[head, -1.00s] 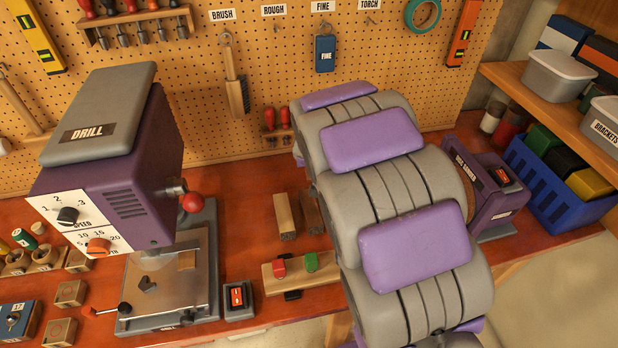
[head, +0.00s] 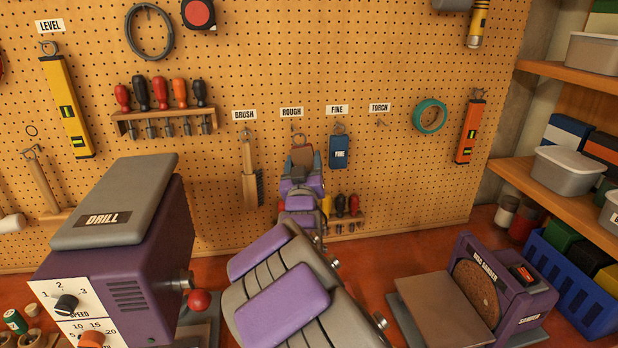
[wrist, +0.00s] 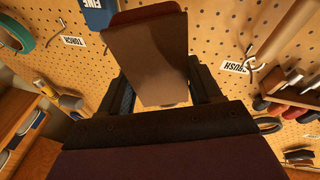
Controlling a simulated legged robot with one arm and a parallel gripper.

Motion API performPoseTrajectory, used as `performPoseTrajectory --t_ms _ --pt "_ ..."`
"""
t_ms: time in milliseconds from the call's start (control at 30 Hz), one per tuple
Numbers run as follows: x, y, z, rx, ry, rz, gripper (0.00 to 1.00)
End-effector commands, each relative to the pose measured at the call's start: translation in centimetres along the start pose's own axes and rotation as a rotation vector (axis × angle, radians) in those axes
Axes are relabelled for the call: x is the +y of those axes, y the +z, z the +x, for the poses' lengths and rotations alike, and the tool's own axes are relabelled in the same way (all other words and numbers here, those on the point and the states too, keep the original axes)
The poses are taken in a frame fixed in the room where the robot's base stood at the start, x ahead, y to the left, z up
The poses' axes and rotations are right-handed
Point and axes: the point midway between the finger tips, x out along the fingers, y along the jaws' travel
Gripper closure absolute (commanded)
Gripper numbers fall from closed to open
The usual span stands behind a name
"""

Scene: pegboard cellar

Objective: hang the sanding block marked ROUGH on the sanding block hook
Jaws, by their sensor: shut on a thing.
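My gripper (head: 303,165) is at the pegboard below the ROUGH label (head: 291,112), shut on a brown sanding block (head: 302,154). In the wrist view the block (wrist: 150,55) stands up between the two dark fingers (wrist: 160,88); no lettering on its visible face can be read. The hook (head: 296,129) under the ROUGH label shows just above the block in the head view. I cannot tell whether the block touches it. In the wrist view the block hides that hook and label.
The blue FINE block (head: 339,152) hangs close on the right, and a brush (head: 250,175) hangs on the left. The TORCH hook (head: 381,123) is bare. A drill press (head: 125,260) and a disc sander (head: 485,295) stand on the red bench.

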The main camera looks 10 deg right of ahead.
Motion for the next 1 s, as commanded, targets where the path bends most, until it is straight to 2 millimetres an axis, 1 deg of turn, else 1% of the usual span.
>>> performPoseTrajectory --t_ms 1000 --pt "-1.4 1.5 4.8 -0.004 0.0 -0.002 0.75"
